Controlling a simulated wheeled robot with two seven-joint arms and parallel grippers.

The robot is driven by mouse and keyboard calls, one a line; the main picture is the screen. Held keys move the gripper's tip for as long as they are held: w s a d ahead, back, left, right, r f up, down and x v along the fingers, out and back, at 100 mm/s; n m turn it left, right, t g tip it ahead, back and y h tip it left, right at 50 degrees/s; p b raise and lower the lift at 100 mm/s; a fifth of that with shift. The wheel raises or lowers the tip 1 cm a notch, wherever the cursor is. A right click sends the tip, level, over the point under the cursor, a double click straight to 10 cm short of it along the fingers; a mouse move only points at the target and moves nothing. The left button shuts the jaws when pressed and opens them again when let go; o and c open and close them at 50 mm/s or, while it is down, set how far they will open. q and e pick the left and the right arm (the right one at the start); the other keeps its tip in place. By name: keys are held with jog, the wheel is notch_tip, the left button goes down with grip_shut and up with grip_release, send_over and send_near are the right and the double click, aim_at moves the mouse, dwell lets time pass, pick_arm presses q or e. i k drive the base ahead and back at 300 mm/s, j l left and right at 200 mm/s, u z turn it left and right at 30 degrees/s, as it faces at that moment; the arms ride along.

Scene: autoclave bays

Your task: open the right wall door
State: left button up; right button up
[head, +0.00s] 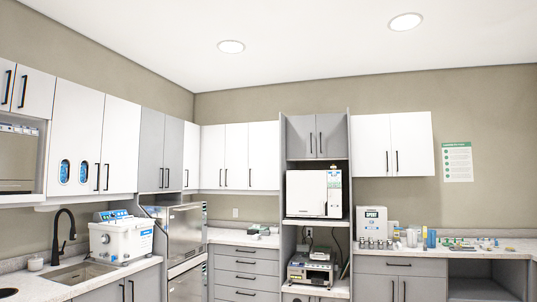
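A white wall cabinet (392,174) hangs on the back wall at the right. It has a left door (370,143) and a right door (414,142), both shut. Their black vertical bar handles stand side by side near the middle seam, the left handle (388,161) and the right handle (397,161). Other shut wall doors hang further left, so I cannot tell for certain which door the task names. Neither of my grippers is in view.
Below the cabinet is a counter (400,252) with a white SPORT box (372,220), bottles and small items. A tall grey unit (348,190) with a white appliance (306,193) stands left of it. A sink (85,272) and steel autoclaves (187,232) are at left.

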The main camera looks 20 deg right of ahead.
aim_at(263, 136)
jog(key=i+z, duration=0.1)
jog(key=z, duration=0.45)
jog(key=i, duration=5.3)
